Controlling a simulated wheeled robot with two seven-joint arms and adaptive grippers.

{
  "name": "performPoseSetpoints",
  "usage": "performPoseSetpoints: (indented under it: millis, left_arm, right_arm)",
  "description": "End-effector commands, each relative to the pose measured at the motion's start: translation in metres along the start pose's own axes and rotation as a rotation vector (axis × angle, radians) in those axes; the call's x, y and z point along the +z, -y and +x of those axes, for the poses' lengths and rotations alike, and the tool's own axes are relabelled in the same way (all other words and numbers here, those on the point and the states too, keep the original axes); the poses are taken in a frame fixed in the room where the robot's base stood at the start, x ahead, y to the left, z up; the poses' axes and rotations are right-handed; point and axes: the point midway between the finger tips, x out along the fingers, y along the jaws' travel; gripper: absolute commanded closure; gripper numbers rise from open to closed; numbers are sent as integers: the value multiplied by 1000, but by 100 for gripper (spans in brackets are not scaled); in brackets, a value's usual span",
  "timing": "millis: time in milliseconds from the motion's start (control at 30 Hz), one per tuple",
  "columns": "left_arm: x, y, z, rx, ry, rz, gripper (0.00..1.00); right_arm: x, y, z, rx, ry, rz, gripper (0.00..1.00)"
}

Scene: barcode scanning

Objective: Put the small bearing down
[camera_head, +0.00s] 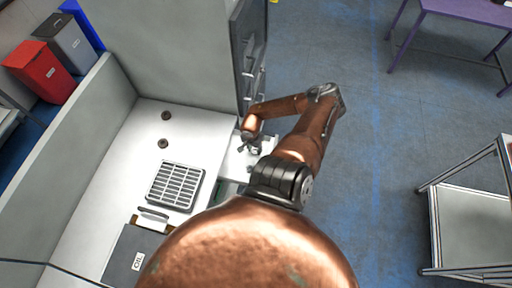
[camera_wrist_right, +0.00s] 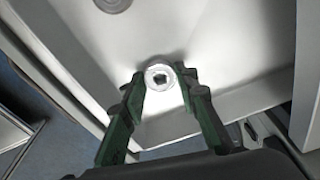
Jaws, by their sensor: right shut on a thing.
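My right gripper (camera_head: 251,146) is over a small white surface (camera_head: 234,166) at the right side of the worktable. In the right wrist view, its green fingers (camera_wrist_right: 160,84) are closed around the small bearing (camera_wrist_right: 160,76), a pale metal ring with a dark centre. The bearing is between the fingertips, above or on the white surface; I cannot tell whether it touches. In the head view it is too small or hidden to make out. My left gripper is not in view.
Two dark round parts (camera_head: 166,115) (camera_head: 162,143) lie on the white worktable (camera_head: 192,125). A slotted grey tray (camera_head: 176,186) is nearer. A grey panel (camera_head: 175,45) stands behind. Another round grey thing (camera_wrist_right: 113,4) shows at the wrist view's top edge.

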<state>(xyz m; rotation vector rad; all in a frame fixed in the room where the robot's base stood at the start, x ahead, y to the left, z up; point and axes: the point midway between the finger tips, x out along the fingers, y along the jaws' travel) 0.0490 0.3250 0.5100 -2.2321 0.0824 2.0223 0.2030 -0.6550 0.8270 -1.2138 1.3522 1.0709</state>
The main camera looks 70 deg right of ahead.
Motion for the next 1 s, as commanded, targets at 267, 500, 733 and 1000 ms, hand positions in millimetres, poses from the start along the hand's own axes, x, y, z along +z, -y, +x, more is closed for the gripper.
performPoseSetpoints:
  millis: [267, 500, 733, 1000]
  left_arm:
    - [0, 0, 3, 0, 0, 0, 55]
    - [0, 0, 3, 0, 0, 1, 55]
    - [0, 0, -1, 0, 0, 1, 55]
    - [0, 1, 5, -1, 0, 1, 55]
  right_arm:
    - [0, 0, 3, 0, 0, 0, 62]
    - [0, 0, 3, 0, 0, 0, 55]
    - [0, 0, -2, 0, 0, 1, 55]
    - [-2, -1, -43, 2, -4, -6, 55]
